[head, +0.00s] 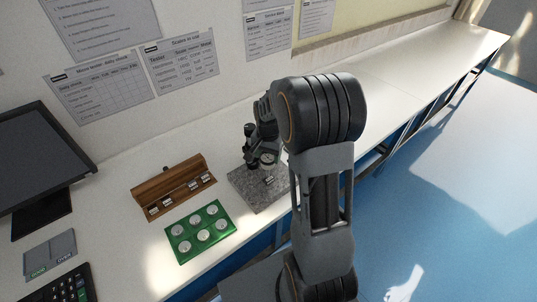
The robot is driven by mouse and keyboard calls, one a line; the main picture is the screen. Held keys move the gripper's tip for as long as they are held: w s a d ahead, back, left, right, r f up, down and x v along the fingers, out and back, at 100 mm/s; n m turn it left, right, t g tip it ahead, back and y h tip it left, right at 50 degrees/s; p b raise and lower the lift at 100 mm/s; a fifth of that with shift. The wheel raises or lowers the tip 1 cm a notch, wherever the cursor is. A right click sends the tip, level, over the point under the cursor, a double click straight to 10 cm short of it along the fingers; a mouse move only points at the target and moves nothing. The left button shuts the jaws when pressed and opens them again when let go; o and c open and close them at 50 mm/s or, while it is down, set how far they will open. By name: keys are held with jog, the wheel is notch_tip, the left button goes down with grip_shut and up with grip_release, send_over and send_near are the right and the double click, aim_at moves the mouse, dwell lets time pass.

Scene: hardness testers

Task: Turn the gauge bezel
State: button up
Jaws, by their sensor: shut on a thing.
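The gauge (268,158) shows as a small pale round dial above a speckled grey stone base (245,190) on the bench. My gripper (261,151) is at the gauge, shut on its bezel. My arm reaches in from the right and hides part of the gauge, its stand and the right side of the base. The fingertips are small and dark here, so their exact contact with the rim is hard to see.
A green tray (173,237) with several round silver discs and an open wooden case (139,193) with small metal blocks lie left of the base. A monitor (40,150), a keypad (62,288) and a grey two-part pad (50,254) are further left. The bench is clear at the far right.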

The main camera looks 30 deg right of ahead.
aim_at(268, 157)
jog(key=n+b, duration=0.1)
jog(key=n, duration=0.4)
jog(key=shift+n+b, duration=0.45)
jog(key=shift+n, duration=1.85)
jog(key=o, duration=0.7)
jog(key=shift+c, duration=0.2)
jog(key=shift+r, duration=0.1)
notch_tip(268, 157, up, 14)
jog(key=shift+b, duration=0.35)
